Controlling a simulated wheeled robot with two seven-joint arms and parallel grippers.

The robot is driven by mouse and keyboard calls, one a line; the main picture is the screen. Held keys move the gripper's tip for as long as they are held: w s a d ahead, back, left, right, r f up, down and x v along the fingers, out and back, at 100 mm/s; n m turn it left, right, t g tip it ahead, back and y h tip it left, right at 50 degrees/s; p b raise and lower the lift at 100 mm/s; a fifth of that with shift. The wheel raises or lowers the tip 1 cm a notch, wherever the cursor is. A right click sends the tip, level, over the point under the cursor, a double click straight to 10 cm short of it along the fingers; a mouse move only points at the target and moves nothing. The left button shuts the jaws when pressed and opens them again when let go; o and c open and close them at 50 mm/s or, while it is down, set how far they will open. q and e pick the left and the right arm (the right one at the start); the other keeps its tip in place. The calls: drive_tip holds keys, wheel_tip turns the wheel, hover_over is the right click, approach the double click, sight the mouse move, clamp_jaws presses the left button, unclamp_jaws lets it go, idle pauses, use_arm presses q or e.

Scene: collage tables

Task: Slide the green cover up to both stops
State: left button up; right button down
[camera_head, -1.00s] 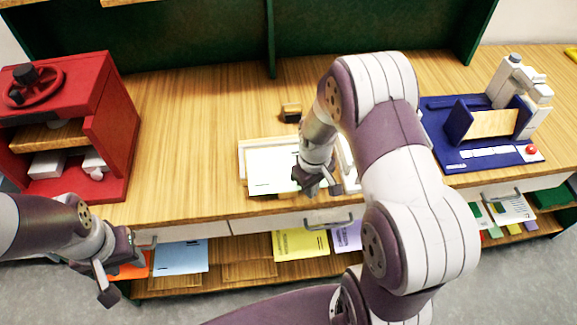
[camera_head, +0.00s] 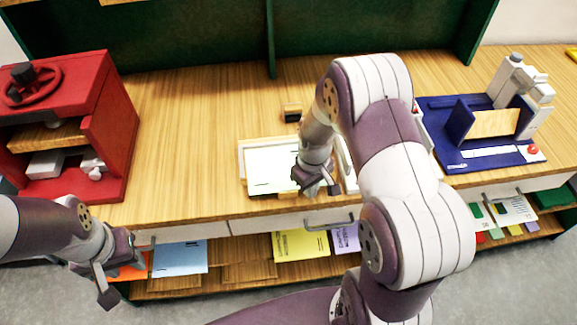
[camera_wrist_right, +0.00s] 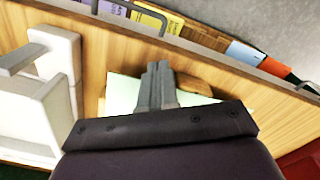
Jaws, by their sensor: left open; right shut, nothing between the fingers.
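A pale, faintly green sheet-like cover (camera_head: 268,172) lies on a white tray or frame (camera_head: 242,150) near the table's front edge. In the right wrist view the cover (camera_wrist_right: 122,88) shows beneath and beside the fingers. My right gripper (camera_head: 318,189) is shut and empty, low over the cover's right part; its fingers also show in the wrist view (camera_wrist_right: 156,78). Whether they touch the cover I cannot tell. My arm hides part of the tray, and I cannot make out the two stops. My left gripper (camera_head: 126,280) is open and empty, in front of the table at lower left.
A red press (camera_head: 110,120) stands at the left and a blue device (camera_head: 440,118) at the right. A small black-and-wood block (camera_head: 292,112) sits behind the tray. Drawer handles (camera_head: 330,222) jut from the front edge. The table between press and tray is clear.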

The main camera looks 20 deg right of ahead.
drive_tip(key=shift+w+d, duration=0.1)
drive_tip(key=shift+w, duration=0.15)
